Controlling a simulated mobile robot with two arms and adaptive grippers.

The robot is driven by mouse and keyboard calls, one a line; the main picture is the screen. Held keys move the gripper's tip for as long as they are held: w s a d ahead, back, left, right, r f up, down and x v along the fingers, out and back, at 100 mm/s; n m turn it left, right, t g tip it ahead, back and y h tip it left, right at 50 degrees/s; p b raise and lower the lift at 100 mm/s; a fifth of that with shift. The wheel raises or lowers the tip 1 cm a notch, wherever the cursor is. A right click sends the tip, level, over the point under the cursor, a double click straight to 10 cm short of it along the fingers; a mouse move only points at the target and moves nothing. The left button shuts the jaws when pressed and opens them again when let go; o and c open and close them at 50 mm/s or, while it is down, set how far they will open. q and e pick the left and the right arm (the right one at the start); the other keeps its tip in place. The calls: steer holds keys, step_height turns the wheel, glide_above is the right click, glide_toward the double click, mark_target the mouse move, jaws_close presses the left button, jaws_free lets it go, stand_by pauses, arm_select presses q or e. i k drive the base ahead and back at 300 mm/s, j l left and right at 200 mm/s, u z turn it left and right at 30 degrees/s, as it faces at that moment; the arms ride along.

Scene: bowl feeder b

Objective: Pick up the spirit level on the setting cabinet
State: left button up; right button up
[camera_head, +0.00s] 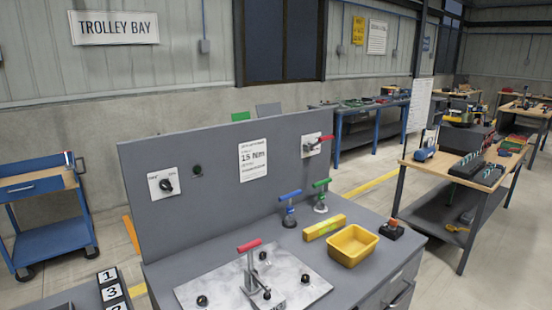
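The spirit level (324,227) looks like a yellow bar lying on the grey top of the setting cabinet (250,235). It lies just behind and left of a yellow open tray (353,245), close to it; I cannot tell whether they touch. A blue-handled tool (289,208) and a green-handled tool (321,197) stand upright behind the level. Neither of my grippers is in view.
A pale plate (215,289) with black knobs and a red-handled clamp (250,266) covers the cabinet's front left. A small red-topped box (391,230) stands right of the tray. An upright grey panel (215,225) closes off the back.

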mark_target(314, 232)
steer(key=k+l+z, duration=0.1)
steer(key=l+z, duration=0.25)
steer(key=k+l+z, duration=0.1)
steer(key=z, duration=0.3)
